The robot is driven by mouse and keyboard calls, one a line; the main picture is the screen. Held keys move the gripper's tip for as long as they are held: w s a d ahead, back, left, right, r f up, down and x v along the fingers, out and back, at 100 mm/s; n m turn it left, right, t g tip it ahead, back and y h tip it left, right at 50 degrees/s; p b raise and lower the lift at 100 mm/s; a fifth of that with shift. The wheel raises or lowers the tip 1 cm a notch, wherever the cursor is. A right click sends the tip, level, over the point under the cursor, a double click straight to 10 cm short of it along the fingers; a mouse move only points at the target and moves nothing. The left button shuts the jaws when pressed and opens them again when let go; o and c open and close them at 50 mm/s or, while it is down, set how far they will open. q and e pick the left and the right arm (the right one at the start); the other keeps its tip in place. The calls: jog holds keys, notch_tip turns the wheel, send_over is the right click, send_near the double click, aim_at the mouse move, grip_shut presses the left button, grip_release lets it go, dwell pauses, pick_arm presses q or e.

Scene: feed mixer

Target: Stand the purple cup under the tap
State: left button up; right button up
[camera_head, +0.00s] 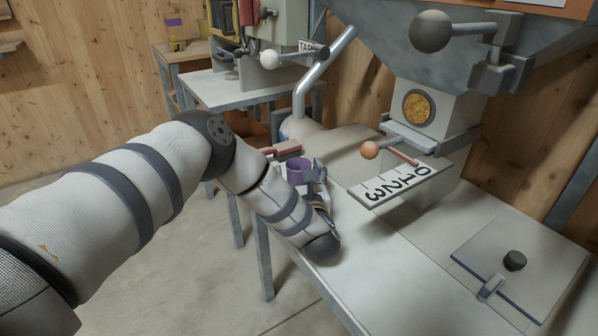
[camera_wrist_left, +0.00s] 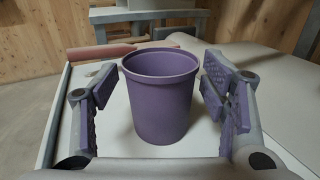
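The purple cup (camera_head: 297,171) stands upright near the left edge of the pale bench. In the left wrist view the cup (camera_wrist_left: 160,100) is between the finger pads of my left gripper (camera_wrist_left: 161,80), with a gap on each side. My left gripper (camera_head: 308,176) is open and holds nothing; in the head view the forearm hides part of it. A label reading TAP (camera_head: 308,46) sits beside a lever with a white ball (camera_head: 270,59) on the machine at the back. The tap's outlet is not clear. My right gripper is not in view.
A pinkish bar (camera_head: 284,148) lies just behind the cup; it also shows in the wrist view (camera_wrist_left: 100,51). A numbered plate (camera_head: 398,184) with an orange-ball lever (camera_head: 369,150) juts out right of the cup. A hatch (camera_head: 520,262) is at front right. The bench between is clear.

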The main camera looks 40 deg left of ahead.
aim_at(301, 177)
pick_arm(q)
jog(key=shift+r, duration=0.25)
jog(key=v, duration=0.7)
jog(key=shift+s+d+p, duration=0.2)
jog(key=shift+s+p, duration=0.05)
jog(key=shift+p, duration=0.05)
